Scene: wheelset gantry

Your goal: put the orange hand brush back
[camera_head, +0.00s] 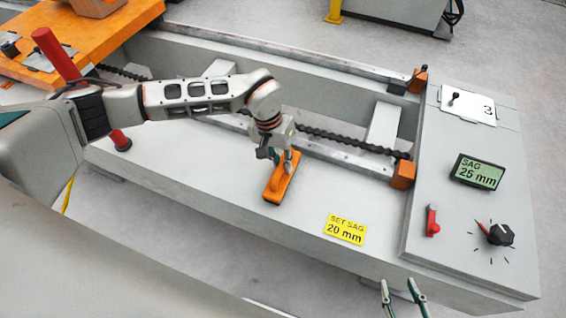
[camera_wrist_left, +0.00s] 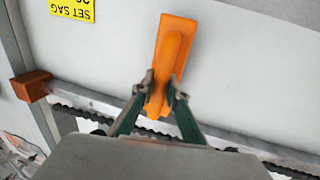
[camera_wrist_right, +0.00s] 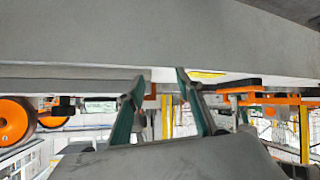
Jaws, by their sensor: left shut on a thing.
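The orange hand brush (camera_head: 281,181) is on or just above the light grey top of the gantry bench (camera_head: 180,180), in front of the chain. My left gripper (camera_head: 284,156) is shut on one end of it. In the left wrist view the brush (camera_wrist_left: 175,50) extends away from between the fingertips (camera_wrist_left: 161,93). I cannot tell whether its underside touches the bench. My right gripper (camera_head: 402,290) is at the bottom edge of the head view, in front of the bench. In the right wrist view its fingers (camera_wrist_right: 158,82) stand apart with nothing between them.
A yellow "SET SAG 20 mm" label (camera_head: 345,229) lies right of the brush. The control box (camera_head: 470,215) with display, red switch and black knob stands at the right. The chain (camera_head: 345,140) and rail run behind. A red post (camera_head: 57,55) and orange platform (camera_head: 95,42) are at the left.

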